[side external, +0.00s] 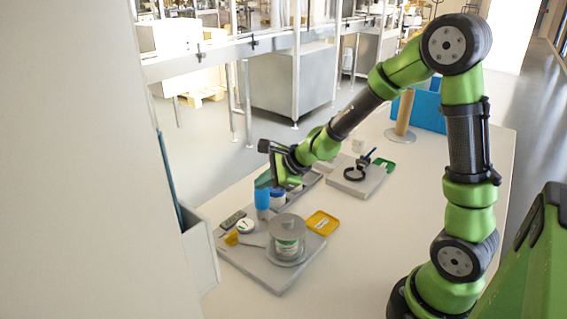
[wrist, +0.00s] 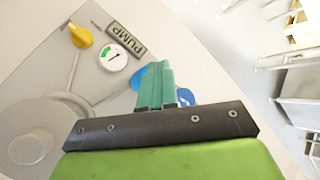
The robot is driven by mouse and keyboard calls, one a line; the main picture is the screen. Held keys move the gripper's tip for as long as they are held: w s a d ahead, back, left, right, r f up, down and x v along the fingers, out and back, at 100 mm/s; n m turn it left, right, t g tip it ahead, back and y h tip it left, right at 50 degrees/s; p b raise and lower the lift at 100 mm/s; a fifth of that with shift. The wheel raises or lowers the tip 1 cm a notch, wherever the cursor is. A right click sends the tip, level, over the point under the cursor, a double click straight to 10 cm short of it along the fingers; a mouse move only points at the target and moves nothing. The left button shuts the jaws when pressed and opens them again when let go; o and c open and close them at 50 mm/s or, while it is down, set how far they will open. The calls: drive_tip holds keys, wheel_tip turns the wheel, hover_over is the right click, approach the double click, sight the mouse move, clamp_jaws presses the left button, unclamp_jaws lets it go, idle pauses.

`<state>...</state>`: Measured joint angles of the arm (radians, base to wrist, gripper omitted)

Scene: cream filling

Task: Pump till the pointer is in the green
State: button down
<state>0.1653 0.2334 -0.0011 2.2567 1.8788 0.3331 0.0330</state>
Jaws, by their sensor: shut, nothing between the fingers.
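The round white gauge (wrist: 113,57) has a green patch on its left side. Its small dark pointer seems to lie toward the right, away from the green. The gauge also shows in the side view (side external: 245,226), too small to read. The blue pump (side external: 262,199) stands upright behind the gauge. My gripper (side external: 264,181) points down right over the pump's top, its teal fingers closed together with nothing between them. In the wrist view, the fingers (wrist: 157,82) cover most of the blue pump top (wrist: 138,78). I cannot tell whether they touch it.
A PUMP label (wrist: 125,40) and a yellow knob (wrist: 80,35) sit beside the gauge. A lidded clear container (side external: 287,237) stands on the grey board (side external: 283,281). A yellow tray (side external: 322,222) lies to its right. A second board with a black ring (side external: 354,174) is farther back.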

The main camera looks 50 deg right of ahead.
sight(265, 192)
drive_tip(key=shift+f, duration=0.6)
idle(0.3)
drive_tip(key=shift+r, duration=0.1)
drive_tip(key=shift+d+r, duration=0.1)
drive_tip(key=shift+r, duration=1.45)
wheel_tip(265, 192, up, 6)
idle(0.7)
